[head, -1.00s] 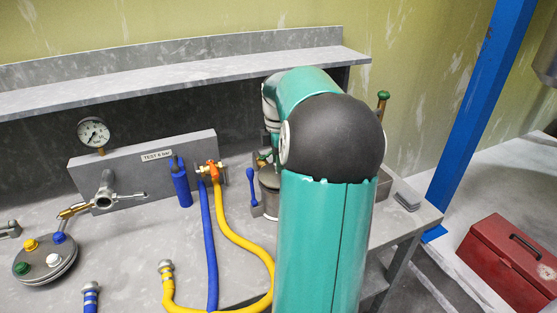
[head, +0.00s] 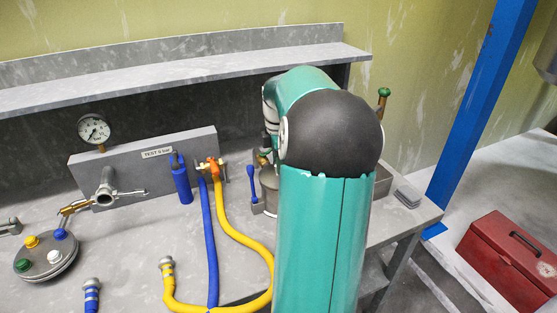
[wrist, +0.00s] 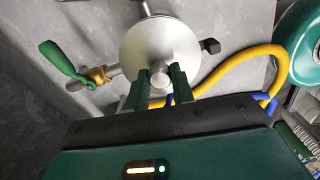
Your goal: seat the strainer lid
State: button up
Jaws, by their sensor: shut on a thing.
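In the wrist view a round, silver-grey metal lid (wrist: 160,42) fills the upper middle. My gripper (wrist: 159,84) has its two green fingers closed on either side of the lid's short round knob (wrist: 159,73). The lid's underside is hidden, so I cannot tell whether it rests on the vessel. In the head view a grey metal pail (head: 269,187) stands on the bench, partly hidden behind my teal arm. My gripper and the lid are hidden there by the arm.
A green-handled lever (wrist: 64,62) with a brass fitting lies left of the lid. A yellow hose (wrist: 240,56) curves at right. On the bench (head: 130,245) are blue and yellow hoses, a gauge (head: 94,129) and a capped disc (head: 46,258). A red toolbox (head: 512,262) sits right.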

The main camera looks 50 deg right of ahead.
jog(key=o, duration=1.1)
notch_tip(320, 180, up, 14)
jog(key=shift+f, duration=0.1)
